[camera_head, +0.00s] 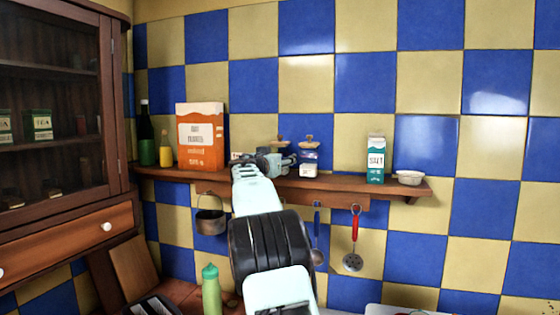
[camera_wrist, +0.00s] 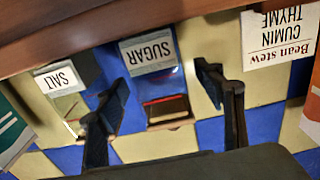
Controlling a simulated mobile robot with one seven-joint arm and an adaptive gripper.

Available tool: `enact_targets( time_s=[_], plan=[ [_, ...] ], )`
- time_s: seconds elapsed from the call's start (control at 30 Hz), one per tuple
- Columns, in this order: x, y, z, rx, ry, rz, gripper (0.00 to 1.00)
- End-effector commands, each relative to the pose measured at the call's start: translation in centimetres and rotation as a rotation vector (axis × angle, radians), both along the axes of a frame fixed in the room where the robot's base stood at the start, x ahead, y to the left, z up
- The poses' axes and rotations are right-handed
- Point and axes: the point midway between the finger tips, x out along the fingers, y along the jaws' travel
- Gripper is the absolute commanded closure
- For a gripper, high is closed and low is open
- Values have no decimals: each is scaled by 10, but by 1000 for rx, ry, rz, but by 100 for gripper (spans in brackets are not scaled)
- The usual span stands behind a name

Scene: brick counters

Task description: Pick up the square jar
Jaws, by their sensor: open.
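A clear jar labelled SUGAR (camera_wrist: 148,52) with a wooden lid and a red band stands on the shelf. It appears upside down in the wrist view and looks square-sided. A second clear jar, labelled SALT (camera_wrist: 66,78), is beside it and also shows in the head view (camera_head: 309,158). My gripper (camera_wrist: 163,84) is open, with one finger on each side of the sugar jar in the picture. I see no contact, and the depth between fingers and jar is unclear. In the head view my gripper (camera_head: 280,161) partly hides the sugar jar.
The wooden shelf (camera_head: 345,187) also holds an orange box (camera_head: 201,140), bottles (camera_head: 147,140), a salt carton (camera_head: 376,160) and a small white bowl (camera_head: 410,177). A pot (camera_head: 210,221) and utensils (camera_head: 354,240) hang below. The tiled wall is close behind.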

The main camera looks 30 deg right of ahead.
Motion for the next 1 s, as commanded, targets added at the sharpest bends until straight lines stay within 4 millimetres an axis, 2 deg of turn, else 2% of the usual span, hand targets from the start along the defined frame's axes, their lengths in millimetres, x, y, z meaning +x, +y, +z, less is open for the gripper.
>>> enact_targets(
  time_s=[0.1, 0.6, 0.87, 1.0],
  plan=[
    [0, 0, 0, 0, 0, 0, 40],
    [-1, 0, 2, -2, -2, 0, 94],
    [-1, 0, 5, -3, -3, 0, 94],
    [-1, 0, 21, -3, -5, 0, 94]
  ],
)
